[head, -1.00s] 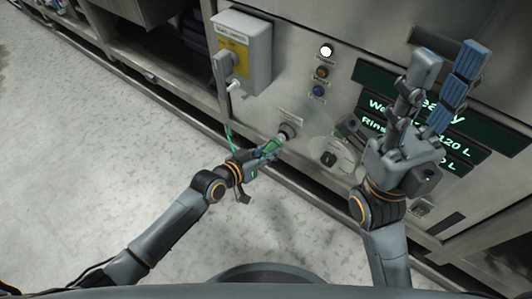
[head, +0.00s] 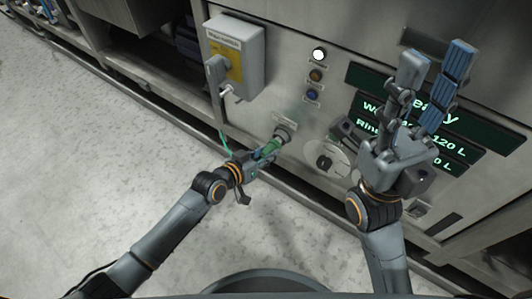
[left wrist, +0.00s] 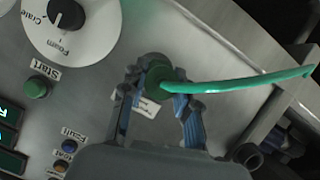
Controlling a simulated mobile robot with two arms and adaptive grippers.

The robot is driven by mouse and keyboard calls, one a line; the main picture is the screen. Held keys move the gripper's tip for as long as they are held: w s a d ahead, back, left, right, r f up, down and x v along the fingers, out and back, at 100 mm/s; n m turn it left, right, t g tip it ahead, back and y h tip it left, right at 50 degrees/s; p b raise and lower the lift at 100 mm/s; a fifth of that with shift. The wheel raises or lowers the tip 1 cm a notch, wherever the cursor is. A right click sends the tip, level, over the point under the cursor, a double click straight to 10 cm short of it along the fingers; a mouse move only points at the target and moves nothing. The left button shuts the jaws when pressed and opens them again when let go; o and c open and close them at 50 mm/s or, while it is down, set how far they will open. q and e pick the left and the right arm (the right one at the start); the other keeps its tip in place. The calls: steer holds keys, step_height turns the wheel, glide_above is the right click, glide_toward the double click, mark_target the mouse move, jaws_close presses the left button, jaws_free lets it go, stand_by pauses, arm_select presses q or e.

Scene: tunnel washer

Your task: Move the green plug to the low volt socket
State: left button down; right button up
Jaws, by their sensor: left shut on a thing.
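The green plug (head: 270,147) is in my left gripper (head: 264,152), whose fingers are shut around it. In the left wrist view the plug (left wrist: 157,76) sits between the blue finger pads, and its green cable (left wrist: 240,84) runs off to the right. In the head view the plug points at a round grey socket (head: 284,132) on the machine panel, with a small label above it. The plug's front end is at or very near this socket; I cannot tell whether it is inserted. The label is too small to read. My right gripper (head: 434,70) is open and empty in front of the display.
A grey switch box (head: 236,52) with a yellow plate and lever is at the upper left of the panel. A round dial (head: 326,161) is right of the socket. Lamps and buttons (head: 316,75) and a green-lit display (head: 378,78) are above. The floor at left is clear.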

arm_select(q)
steer(key=shift+w+d, duration=0.2)
steer(key=shift+w, duration=0.1)
stand_by(0.5)
steer(key=c, duration=0.9)
jaws_free()
steer(key=shift+c, duration=0.2)
